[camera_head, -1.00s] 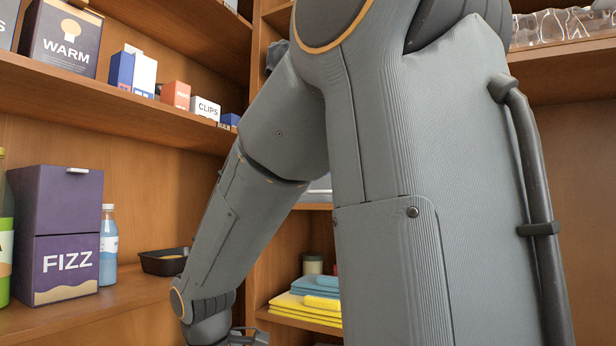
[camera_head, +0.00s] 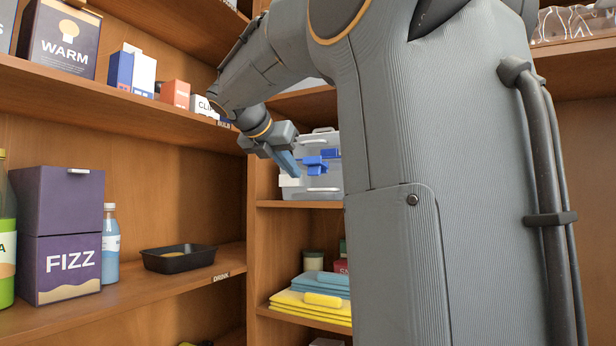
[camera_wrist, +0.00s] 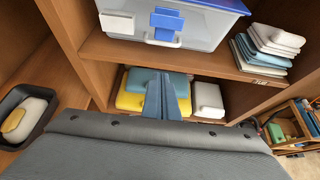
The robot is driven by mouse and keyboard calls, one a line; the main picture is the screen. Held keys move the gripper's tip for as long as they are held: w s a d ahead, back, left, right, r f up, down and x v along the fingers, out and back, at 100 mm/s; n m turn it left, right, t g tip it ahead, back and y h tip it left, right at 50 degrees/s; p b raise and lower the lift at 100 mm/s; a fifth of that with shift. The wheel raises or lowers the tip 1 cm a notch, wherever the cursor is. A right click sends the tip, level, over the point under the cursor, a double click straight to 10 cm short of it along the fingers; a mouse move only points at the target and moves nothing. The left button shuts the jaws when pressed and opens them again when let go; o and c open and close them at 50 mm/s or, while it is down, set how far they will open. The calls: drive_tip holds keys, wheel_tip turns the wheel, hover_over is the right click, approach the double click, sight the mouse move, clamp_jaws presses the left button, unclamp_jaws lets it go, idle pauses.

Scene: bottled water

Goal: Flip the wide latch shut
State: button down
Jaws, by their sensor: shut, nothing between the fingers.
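A clear storage box (camera_head: 322,182) stands on the middle shelf, partly hidden by my arm in the head view. A wide blue latch (camera_head: 316,163) is on its front and appears to stick out; its exact angle is hard to tell. In the wrist view the clear box (camera_wrist: 210,28) has a blue rim, and the blue latch (camera_wrist: 166,22) sits mid-front above a white handle (camera_wrist: 150,42). My gripper (camera_head: 292,166) is shut and empty, just left of the latch in the head view. In the wrist view my fingers (camera_wrist: 162,97) lie below the latch, apart from it.
Folded yellow and blue cloths (camera_head: 312,305) lie on the shelf below. In the wrist view a stack of folded cloths (camera_wrist: 265,48) sits right of the box. A black tray (camera_head: 178,260) and a purple FIZZ box (camera_head: 66,268) stand on the left shelf. A wooden upright divides the shelves.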

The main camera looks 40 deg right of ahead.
sight(308, 175)
drive_tip(key=w+d+p, duration=0.1)
drive_tip(key=d, duration=0.2)
drive_tip(key=w+d+p, duration=0.1)
drive_tip(key=d, duration=0.1)
drive_tip(key=w+d+f+p, duration=0.1)
drive_tip(key=d, duration=0.2)
drive_tip(key=shift+w+d, duration=0.3)
idle(0.5)
